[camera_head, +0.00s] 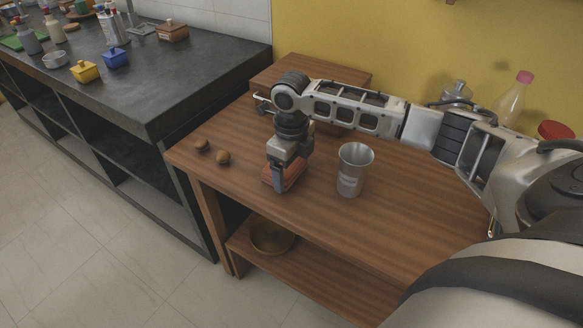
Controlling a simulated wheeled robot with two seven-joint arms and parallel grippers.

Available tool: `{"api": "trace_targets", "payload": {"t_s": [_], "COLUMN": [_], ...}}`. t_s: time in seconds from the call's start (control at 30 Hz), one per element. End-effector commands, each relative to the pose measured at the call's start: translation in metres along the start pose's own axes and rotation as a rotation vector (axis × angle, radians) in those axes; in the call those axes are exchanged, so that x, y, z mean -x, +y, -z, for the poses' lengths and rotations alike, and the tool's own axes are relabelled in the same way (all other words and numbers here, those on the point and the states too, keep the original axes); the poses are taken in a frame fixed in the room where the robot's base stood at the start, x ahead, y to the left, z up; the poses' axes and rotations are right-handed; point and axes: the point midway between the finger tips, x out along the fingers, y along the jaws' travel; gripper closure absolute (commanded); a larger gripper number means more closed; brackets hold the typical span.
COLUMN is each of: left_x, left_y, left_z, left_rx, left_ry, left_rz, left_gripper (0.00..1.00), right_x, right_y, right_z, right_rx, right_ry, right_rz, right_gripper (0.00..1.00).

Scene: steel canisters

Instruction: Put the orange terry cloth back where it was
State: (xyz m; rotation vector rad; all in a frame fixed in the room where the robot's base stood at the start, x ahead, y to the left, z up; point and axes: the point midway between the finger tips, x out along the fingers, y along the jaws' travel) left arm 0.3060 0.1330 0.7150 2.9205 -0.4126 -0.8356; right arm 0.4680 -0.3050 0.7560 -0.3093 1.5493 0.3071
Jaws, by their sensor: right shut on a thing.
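The orange terry cloth (294,175) is at the wooden table's front part, mostly hidden behind my right gripper. My right gripper (279,186) points down and is shut on the cloth, low over the tabletop. I cannot tell whether the cloth touches the table. A steel canister (355,170) stands upright on the table just right of the gripper, apart from it. My left gripper is not in view.
Two small brown round things (211,151) lie left of the gripper on the wooden table (400,225). A wooden box (275,75) stands behind my arm. Bottles stand at the back right. A bowl (271,238) sits on the lower shelf. A dark counter (190,75) is at left.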

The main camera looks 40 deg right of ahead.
Motion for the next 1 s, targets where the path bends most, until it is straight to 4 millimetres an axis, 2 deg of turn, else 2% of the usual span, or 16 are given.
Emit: {"api": "trace_targets", "payload": {"t_s": [0.33, 0.37, 0.4, 0.63, 0.73, 0.87, 1.0], "left_x": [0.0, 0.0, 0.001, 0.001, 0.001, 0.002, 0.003], "left_y": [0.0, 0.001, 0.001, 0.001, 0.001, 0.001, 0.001], "left_z": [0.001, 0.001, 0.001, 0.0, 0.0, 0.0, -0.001], "left_rx": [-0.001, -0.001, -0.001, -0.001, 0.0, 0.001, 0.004], "left_ry": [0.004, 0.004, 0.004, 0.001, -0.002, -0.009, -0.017], "left_rz": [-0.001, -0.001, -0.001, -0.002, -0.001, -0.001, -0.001], "left_gripper": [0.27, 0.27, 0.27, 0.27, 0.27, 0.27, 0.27], "right_x": [-0.004, -0.003, -0.003, -0.002, 0.004, 0.024, 0.056], "right_y": [0.0, 0.0, 0.0, 0.0, 0.0, -0.001, 0.0], "right_z": [0.0, 0.0, 0.0, 0.0, -0.001, -0.001, -0.002], "right_rx": [0.0, 0.0, 0.0, 0.0, 0.0, 0.001, 0.001], "right_ry": [-0.001, -0.001, -0.001, -0.001, -0.003, -0.006, -0.006], "right_rz": [0.001, 0.001, 0.001, 0.001, 0.001, 0.003, 0.003], "right_gripper": [0.42, 0.11, 0.0, 0.0, 0.0, 0.0, 0.0]}}
